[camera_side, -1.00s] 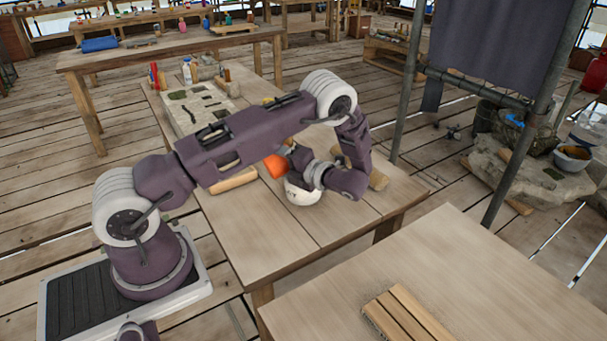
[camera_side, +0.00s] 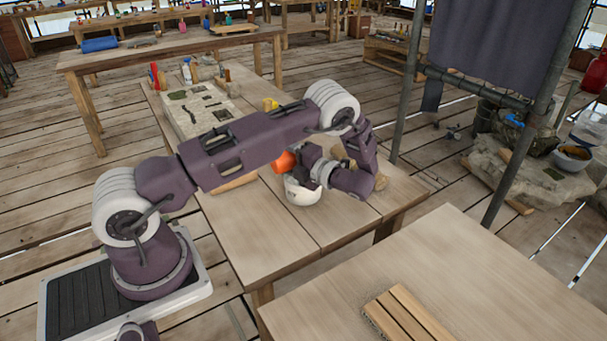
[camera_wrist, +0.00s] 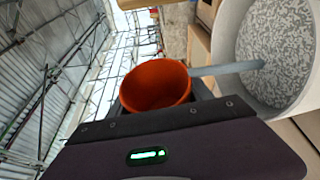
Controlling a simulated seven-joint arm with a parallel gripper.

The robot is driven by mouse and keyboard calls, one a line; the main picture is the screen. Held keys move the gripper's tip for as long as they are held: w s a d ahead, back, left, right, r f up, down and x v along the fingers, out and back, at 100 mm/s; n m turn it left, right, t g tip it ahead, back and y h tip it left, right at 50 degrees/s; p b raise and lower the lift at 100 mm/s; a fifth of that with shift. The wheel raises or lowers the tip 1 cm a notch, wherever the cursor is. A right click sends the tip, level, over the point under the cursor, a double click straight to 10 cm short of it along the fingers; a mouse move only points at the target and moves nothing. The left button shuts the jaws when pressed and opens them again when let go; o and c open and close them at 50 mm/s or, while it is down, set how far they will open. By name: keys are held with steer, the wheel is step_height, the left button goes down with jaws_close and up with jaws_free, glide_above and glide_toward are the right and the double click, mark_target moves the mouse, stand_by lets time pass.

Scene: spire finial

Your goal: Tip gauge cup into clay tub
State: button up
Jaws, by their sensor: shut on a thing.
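My gripper (camera_side: 304,162) is shut on the orange gauge cup (camera_side: 284,161), close above the white clay tub (camera_side: 303,194) on the table. In the wrist view the cup (camera_wrist: 156,85) is in the jaws, its open mouth toward the camera. Its inside looks plain orange, with no contents that I can make out. The tub's rim (camera_wrist: 222,35) shows at the right of the wrist view, beside the cup and apart from it. Speckled grey material (camera_wrist: 275,45) lies in the tub. My wrist hides part of the tub in the side view.
A grey stick (camera_wrist: 228,69) reaches across the tub's rim toward the cup. A wooden block (camera_side: 235,182) lies left of the tub. A yellow item (camera_side: 270,104) and a pale board with tools (camera_side: 200,108) are farther back. The table front is clear.

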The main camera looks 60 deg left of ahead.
steer(key=shift+w+r+m, duration=0.1)
steer(key=shift+r+m, duration=0.1)
steer(key=shift+m, duration=0.2)
